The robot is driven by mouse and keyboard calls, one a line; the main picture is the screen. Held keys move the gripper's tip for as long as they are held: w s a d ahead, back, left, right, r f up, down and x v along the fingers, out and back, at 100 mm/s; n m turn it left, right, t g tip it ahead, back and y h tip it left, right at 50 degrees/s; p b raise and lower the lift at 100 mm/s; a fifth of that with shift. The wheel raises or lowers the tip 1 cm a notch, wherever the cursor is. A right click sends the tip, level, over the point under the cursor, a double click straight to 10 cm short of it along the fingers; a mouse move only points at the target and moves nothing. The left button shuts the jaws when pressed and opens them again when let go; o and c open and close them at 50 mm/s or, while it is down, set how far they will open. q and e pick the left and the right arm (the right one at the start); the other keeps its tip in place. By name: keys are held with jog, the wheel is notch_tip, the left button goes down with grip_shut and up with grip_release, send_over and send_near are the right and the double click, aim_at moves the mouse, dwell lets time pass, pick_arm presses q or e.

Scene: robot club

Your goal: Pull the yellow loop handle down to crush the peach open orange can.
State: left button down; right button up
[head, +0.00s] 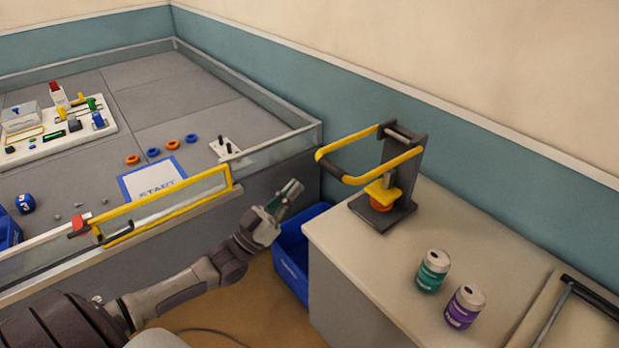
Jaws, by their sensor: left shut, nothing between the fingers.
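The can crusher (393,170) stands on the light cabinet top, with a dark upright and base. Its yellow loop handle (333,168) is raised and sticks out to the left, its front end over the cabinet's left edge. Under the yellow pressing block, a bit of the orange can (381,207) shows on the base; most of it is hidden. My left gripper (294,191) is shut and empty, left of the cabinet, below and left of the loop handle and apart from it. My right gripper is not in view.
A teal can (433,270) and a purple can (465,307) stand on the cabinet top (350,250) in front of the crusher. A blue bin (291,262) is on the floor beside the cabinet. The walled field with a yellow gate (165,203) lies to the left.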

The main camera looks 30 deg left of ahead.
pick_arm(q)
notch_tip(320, 180, down, 23)
jog(key=s+a+n+g+y, duration=0.1)
jog(key=a+n+g+y, duration=0.15)
jog(key=g+y, duration=0.3)
jog(key=s+f+g+y, duration=0.15)
jog(key=s+f, duration=0.25)
jog(key=f, duration=0.5)
jog(key=s+f+g+y, duration=0.1)
jog(key=s+f+g, duration=0.25)
jog(key=f, duration=0.55)
jog(key=s+d+f+g, duration=0.2)
jog(key=s+f+g, duration=0.1)
jog(key=s+f, duration=0.35)
jog(key=s+d+f+g, duration=0.2)
jog(key=s+d+f, duration=0.1)
jog(key=s+f, duration=0.4)
jog(key=s+d+f+g, duration=0.3)
jog(key=s, duration=0.7)
jog(key=s+d+f+g, duration=0.3)
jog(key=s+d+f, duration=0.1)
jog(key=s, duration=0.7)
jog(key=shift+d+m, duration=0.15)
jog(key=shift+m, duration=0.3)
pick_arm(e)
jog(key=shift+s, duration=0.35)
